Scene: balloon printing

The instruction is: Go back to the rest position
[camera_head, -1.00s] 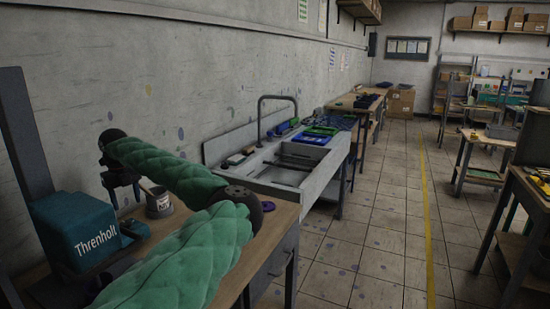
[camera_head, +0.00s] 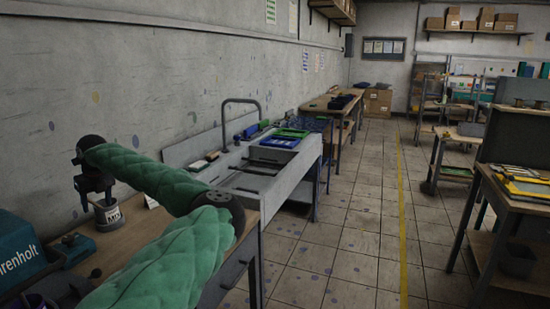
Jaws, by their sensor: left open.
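My left arm, in green padding, comes in from the bottom left and bends back over the wooden workbench (camera_head: 143,232). My left gripper (camera_head: 97,200) is black, points down and is open near the wall. It overlaps a small labelled tin (camera_head: 108,215) on the bench in this view; I cannot tell whether they touch. No object shows between its fingers. My right gripper is not in view.
A teal machine (camera_head: 18,255) stands at the left edge, close to my arm. A sink (camera_head: 245,180) with a tap adjoins the bench. A table with yellow-edged items (camera_head: 525,185) stands at right. The tiled floor (camera_head: 345,230) between is clear.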

